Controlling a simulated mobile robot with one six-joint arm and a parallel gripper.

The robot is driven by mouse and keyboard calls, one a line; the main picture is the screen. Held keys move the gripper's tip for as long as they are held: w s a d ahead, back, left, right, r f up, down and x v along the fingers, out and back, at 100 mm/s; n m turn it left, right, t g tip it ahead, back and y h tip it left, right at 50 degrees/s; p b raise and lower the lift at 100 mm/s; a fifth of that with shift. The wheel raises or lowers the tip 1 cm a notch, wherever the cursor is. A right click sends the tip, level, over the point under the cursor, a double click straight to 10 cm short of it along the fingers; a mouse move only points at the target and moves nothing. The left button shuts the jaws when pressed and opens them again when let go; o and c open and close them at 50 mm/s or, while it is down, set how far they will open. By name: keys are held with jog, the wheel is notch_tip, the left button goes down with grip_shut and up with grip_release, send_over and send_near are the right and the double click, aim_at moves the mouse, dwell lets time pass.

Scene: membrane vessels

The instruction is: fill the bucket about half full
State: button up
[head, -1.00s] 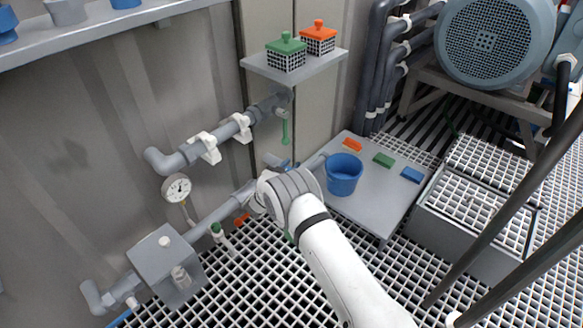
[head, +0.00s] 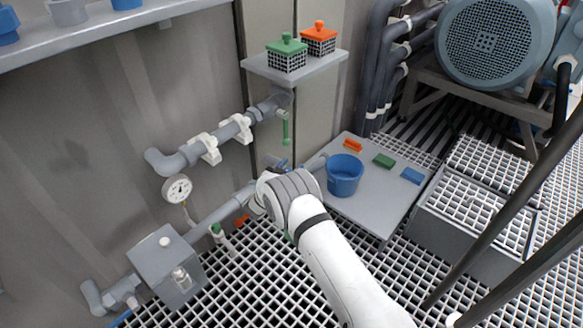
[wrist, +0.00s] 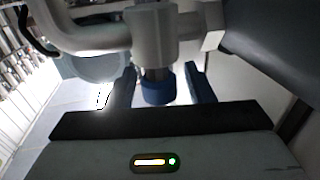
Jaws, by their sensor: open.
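The blue bucket (head: 344,180) stands upright on a grey platform (head: 375,205), just right of my wrist in the head view. Its inside shows only in part, and I cannot tell a water level. In the wrist view my gripper (wrist: 161,88) is open, with its dark fingers on either side of a blue knob (wrist: 157,93) under a pale pipe fitting (wrist: 155,38). I cannot tell whether the fingers touch the knob. In the head view my arm hides the fingers. A pipe end (head: 316,163) points toward the bucket, and no stream of water is visible.
Orange (head: 352,146), green (head: 384,160) and blue (head: 411,175) blocks lie on the platform behind and right of the bucket. A green-handled valve (head: 285,128) hangs above. A gauge (head: 177,189) and a grey box (head: 163,265) are at left. Grating covers the floor.

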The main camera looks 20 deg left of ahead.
jog(key=p+v, duration=0.3)
jog(key=v, duration=0.4)
jog(key=shift+s, duration=0.3)
